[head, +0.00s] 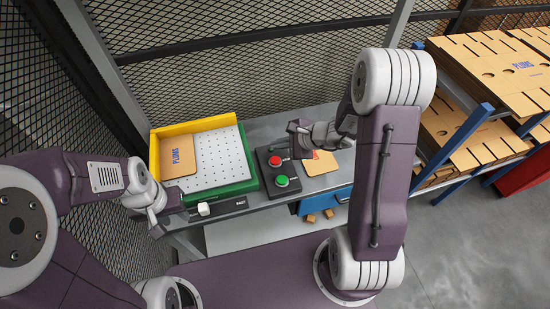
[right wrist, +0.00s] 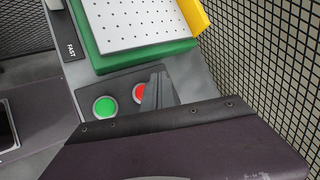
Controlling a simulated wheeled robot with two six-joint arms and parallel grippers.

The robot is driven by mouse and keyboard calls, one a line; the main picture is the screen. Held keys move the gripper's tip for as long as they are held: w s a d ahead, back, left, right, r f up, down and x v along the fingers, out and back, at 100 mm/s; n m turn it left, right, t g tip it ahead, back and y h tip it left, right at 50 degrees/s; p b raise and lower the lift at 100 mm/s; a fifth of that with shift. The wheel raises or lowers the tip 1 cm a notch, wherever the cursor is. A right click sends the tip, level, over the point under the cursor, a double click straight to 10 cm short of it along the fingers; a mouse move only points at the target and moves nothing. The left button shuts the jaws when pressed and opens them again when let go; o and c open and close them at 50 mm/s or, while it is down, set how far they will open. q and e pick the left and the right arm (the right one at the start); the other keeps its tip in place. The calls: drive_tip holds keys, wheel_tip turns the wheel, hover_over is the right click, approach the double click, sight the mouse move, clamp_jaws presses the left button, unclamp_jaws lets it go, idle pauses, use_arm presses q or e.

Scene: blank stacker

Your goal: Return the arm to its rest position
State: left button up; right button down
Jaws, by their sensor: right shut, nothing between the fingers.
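My right arm reaches in from the right in the head view. Its gripper (head: 297,141) is shut and empty, over the control box beside the red button. In the right wrist view the gripper tip (right wrist: 158,90) covers part of the red button (right wrist: 139,94); I cannot tell whether it touches it. The green button (head: 281,181) is uncovered. My left gripper (head: 168,208) is low at the bench's left front edge, by a white knob (head: 204,209); its jaws are too unclear to read.
Another blank (head: 321,166) lies right of the control box (head: 267,160). A blue bin (head: 337,199) is below. A shelf of flat blanks (head: 490,65) stands right. Mesh fencing (head: 230,60) closes the back.

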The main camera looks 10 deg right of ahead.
drive_tip(key=shift+a, duration=0.1)
drive_tip(key=s+a+r+n+g, duration=0.3)
drive_tip(key=s+a+r+n, duration=0.2)
drive_tip(key=s+a+n, duration=0.25)
drive_tip(key=s+d+f+n+g+h, duration=0.2)
drive_tip(key=s+d+n+h, duration=0.4)
drive_tip(key=s+d+n, duration=0.3)
drive_tip(key=shift+s+d+f+n, duration=0.4)
drive_tip(key=shift+d+f+n, duration=0.3)
drive_tip(key=shift+d, duration=0.45)
